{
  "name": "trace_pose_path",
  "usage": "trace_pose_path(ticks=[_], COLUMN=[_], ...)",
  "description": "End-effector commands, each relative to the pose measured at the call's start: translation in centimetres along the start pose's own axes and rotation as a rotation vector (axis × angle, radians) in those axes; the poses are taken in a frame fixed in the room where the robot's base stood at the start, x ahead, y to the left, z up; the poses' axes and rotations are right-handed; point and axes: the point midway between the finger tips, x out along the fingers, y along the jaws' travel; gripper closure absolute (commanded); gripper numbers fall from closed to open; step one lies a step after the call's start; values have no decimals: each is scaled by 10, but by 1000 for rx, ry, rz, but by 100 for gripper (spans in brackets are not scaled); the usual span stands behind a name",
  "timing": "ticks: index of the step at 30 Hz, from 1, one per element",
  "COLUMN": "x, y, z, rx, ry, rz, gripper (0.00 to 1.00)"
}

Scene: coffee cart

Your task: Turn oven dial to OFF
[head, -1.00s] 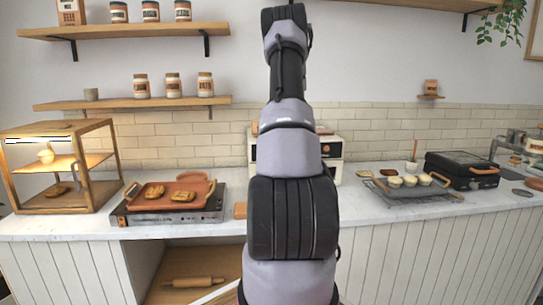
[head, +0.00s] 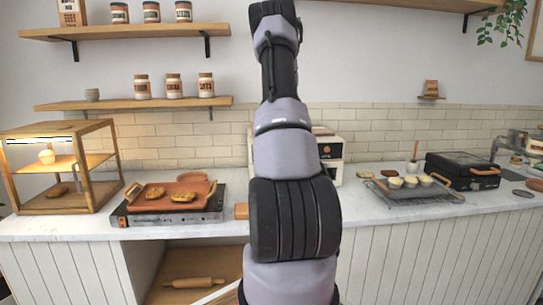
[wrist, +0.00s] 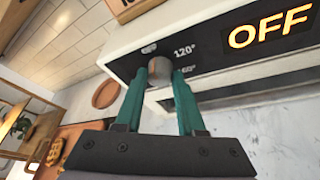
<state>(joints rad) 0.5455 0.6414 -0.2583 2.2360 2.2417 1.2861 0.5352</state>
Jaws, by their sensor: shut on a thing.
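The oven (head: 330,150) is a white box with a dark front on the counter, mostly hidden behind my arm in the head view. In the wrist view its white casing (wrist: 150,28) and dark panel show tilted. The round dial (wrist: 160,66) sits between the teal fingers of my gripper (wrist: 160,76), which is shut on it. Beside the dial are the marks "120°" and one partly hidden mark ending in "60°". Large lit letters read "OFF" (wrist: 270,27). The dial's pointer cannot be made out.
A wooden display case (head: 92,168) is farther left. A cooling rack (head: 412,195) and black grill (head: 463,168) stand right, with bare counter (head: 358,215) before the oven.

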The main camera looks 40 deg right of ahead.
Motion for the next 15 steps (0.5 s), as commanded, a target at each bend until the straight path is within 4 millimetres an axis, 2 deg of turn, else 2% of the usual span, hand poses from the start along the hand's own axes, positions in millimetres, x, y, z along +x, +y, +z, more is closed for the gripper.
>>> trace_pose_path(ticks=[1, 3, 12, 15], x=[0, 0, -1, -6], y=[-1, -1, 0, 0], z=[-2, -2, -1, 0], rx=[-1, -1, 0, 0], ry=[5, 4, 1, 1], rz=[-2, -1, 0, -1], gripper=[54, 32, 32, 32])
